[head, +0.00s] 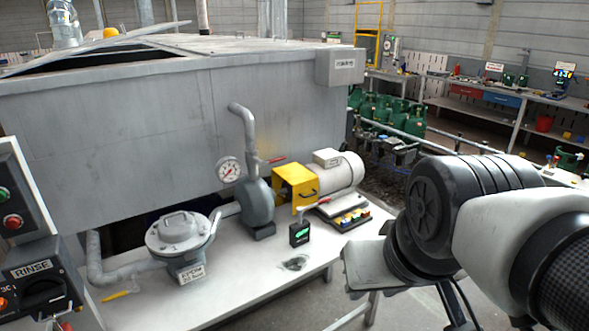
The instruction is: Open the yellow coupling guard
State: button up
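The yellow coupling guard (290,178) sits on the white bench between the grey pump (259,205) and the cream motor (338,172). It has a top panel and a front face with a small dark handle. It seems to be down over the coupling, which I cannot make out. My arm enters from the right, and the pale hand of my gripper (366,268) is in front and to the right of the guard, clear of it. Its fingers are not clearly visible, so I cannot tell whether it is open. I see nothing held.
A panel with coloured buttons (351,218) and a small black device with a green light (299,234) stand before the guard. A round-lidded strainer (178,230) and a pressure gauge (229,170) are to the left. A big grey tank (150,130) stands behind.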

aim_at(304, 183)
jog(key=i+l, duration=0.35)
jog(key=i, duration=0.15)
jog(key=i+l, duration=0.3)
jog(key=i, duration=0.15)
jog(key=i+l, duration=0.35)
jog(key=i, duration=0.15)
jog(key=i+l+z, duration=0.1)
jog(key=i+l, duration=0.25)
jog(key=i, duration=0.15)
